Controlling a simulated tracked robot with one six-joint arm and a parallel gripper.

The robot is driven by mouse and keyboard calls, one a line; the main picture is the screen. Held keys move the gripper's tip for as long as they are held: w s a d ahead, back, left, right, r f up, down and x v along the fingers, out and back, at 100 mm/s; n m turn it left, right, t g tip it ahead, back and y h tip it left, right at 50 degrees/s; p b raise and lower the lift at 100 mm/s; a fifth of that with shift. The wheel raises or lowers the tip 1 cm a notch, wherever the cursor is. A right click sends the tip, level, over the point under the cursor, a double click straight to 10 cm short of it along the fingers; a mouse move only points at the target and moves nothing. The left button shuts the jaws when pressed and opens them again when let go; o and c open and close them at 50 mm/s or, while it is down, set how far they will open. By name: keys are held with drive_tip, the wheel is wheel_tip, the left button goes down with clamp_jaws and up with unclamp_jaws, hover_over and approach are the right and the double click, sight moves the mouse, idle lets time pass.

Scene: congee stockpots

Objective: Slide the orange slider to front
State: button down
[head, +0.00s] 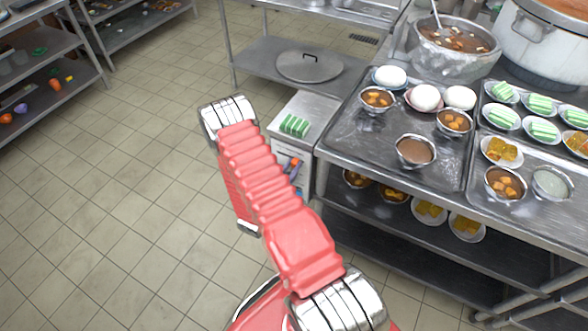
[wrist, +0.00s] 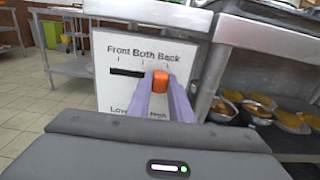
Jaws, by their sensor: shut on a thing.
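The orange slider (wrist: 160,80) sits in a dark horizontal slot on a white panel (wrist: 106,60) labelled "Front Both Back". It stands toward the right, below and between "Both" and "Back", with bare slot to its left toward "Front". My gripper (wrist: 160,86) has its two purple fingers shut on the slider, one on each side. In the head view the panel is on the small cabinet's front, seen at a slant, with the orange slider (head: 295,164) at my fingertips. The slot's right end is hidden by the slider and fingers.
The cabinet top holds a green-and-white striped item (head: 295,126). Right of it stands a metal counter (head: 350,150) with bowls and plates; more bowls sit on its lower shelf (head: 345,212). The tiled floor at left (head: 120,150) is clear.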

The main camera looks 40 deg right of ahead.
drive_tip(key=w+a, duration=0.1)
drive_tip(key=w, duration=0.3)
drive_tip(key=w+a, duration=0.1)
drive_tip(key=w, duration=0.2)
drive_tip(key=shift+a, duration=0.3)
drive_tip(key=c, duration=1.6)
unclamp_jaws()
drive_tip(key=shift+c, duration=0.2)
drive_tip(key=shift+o, duration=0.3)
drive_tip(key=v, duration=1.3)
drive_tip(key=shift+a, duration=0.4)
drive_tip(key=shift+s+f, duration=0.1)
